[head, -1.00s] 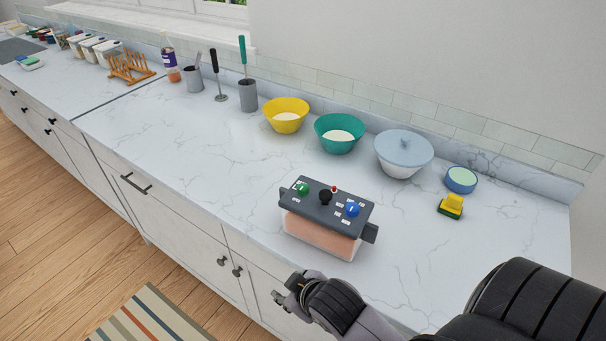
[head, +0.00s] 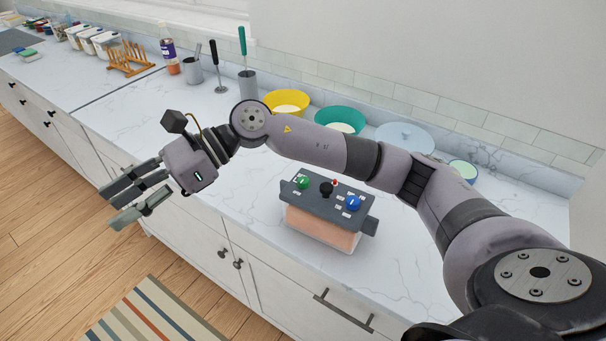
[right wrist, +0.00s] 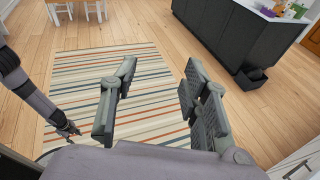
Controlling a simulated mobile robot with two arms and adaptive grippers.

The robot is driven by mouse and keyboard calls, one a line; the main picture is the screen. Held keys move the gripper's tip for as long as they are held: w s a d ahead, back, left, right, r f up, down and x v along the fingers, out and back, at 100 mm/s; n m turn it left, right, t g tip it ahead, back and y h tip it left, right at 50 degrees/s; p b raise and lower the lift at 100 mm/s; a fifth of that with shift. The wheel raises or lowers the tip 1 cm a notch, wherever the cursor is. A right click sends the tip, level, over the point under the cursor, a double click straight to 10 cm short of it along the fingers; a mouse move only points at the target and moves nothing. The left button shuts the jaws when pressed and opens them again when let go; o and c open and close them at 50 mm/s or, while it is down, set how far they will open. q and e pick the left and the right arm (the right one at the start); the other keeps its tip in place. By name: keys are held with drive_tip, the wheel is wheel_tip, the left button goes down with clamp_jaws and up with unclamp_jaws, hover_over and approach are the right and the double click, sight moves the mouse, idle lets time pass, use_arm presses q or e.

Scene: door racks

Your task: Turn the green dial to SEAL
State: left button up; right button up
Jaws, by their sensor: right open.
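The green dial (head: 303,183) sits at the left end of the dark grey top of a sealer-like box (head: 320,235) on the counter. Its small labels are too small to read, so I cannot tell its setting. A black knob (head: 326,189), a small red part (head: 334,182) and a blue dial (head: 353,203) share that top. My right gripper (head: 112,207) is open and empty, left of the box and out past the counter's front edge. In the right wrist view its open fingers (right wrist: 160,78) face the floor. My left gripper (right wrist: 68,130) shows small at the left there; its jaws are unclear.
My right arm passes above and behind the box, partly hiding the yellow bowl (head: 287,102), teal bowl (head: 341,118) and lidded bowl (head: 405,135). The counter (head: 240,195) left of the box is clear. A striped rug (head: 150,320) lies on the floor.

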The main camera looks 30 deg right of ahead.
drive_tip(key=w+d+f+n+h, duration=0.2)
drive_tip(key=d+h, duration=0.2)
drive_tip(key=d, duration=0.2)
drive_tip(key=w+d+f+n+h, duration=0.1)
drive_tip(key=w+d+f+h, duration=0.15)
drive_tip(key=d, duration=0.35)
wheel_tip(320, 180, up, 5)
drive_tip(key=h, duration=0.9)
hover_over(304, 179)
wheel_tip(304, 179, down, 15)
drive_tip(key=p, duration=0.5)
drive_tip(key=shift+f, duration=0.8)
drive_tip(key=shift+c, duration=0.4)
clamp_jaws()
